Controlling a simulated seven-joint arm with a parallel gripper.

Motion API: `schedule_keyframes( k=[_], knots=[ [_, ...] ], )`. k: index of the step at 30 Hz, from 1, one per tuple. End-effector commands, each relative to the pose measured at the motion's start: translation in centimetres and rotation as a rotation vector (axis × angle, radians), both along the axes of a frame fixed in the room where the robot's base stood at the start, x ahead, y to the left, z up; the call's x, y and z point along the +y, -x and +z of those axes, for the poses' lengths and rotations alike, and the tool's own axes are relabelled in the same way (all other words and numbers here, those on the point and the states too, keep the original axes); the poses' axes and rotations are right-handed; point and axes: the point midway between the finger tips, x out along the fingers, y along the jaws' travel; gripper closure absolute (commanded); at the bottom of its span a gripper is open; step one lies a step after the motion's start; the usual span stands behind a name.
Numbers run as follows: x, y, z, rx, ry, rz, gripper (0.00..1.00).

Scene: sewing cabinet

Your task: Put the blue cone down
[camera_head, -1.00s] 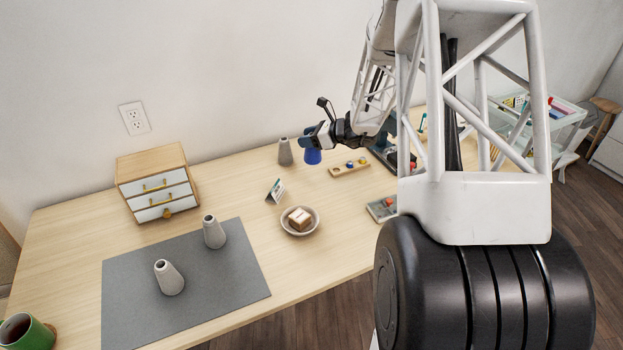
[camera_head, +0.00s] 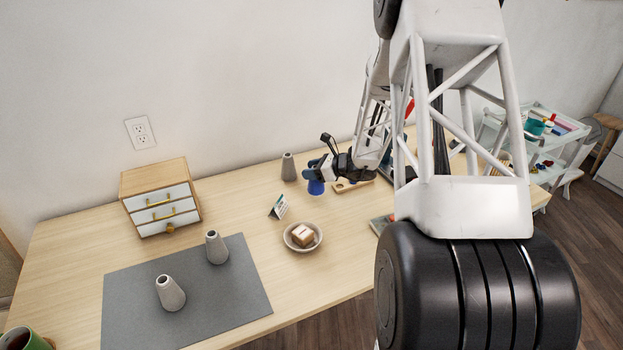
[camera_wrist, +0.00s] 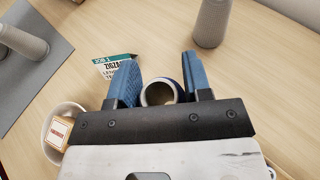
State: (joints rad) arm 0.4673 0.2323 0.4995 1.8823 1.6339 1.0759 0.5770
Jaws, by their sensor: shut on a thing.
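The blue cone (camera_head: 316,187) is between the fingers of my gripper (camera_head: 313,170) over the back middle of the table. In the wrist view the open top of the cone (camera_wrist: 159,93) shows between my two blue fingers (camera_wrist: 162,85), which are shut on it. The cone looks upright. I cannot tell whether its base touches the table. Its lower part is partly hidden by the gripper in the wrist view.
A grey cone (camera_head: 288,167) stands just behind left. A small card (camera_head: 278,207) and a bowl with a block (camera_head: 318,237) are nearer. Two grey cones (camera_head: 170,293) (camera_head: 215,247) stand on a grey mat (camera_head: 125,320). A drawer box (camera_head: 158,180) is at left. A wooden tray (camera_head: 345,187) is close right.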

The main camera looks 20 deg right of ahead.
Motion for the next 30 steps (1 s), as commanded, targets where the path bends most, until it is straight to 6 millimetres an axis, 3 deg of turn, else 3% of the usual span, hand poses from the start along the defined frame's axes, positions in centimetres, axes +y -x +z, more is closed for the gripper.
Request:
schedule_keyframes(
  k=[9,24,25,30],
  knots=[
    [0.0,0.0,-3.1,0.001,-0.001,0.0,0.92],
    [0.0,0.0,-3.7,0.001,-0.001,0.0,0.92],
    [0.0,0.0,-3.7,0.001,-0.001,0.0,0.53],
    [0.0,0.0,-3.7,0.0,0.0,0.0,0.29]
  ],
)
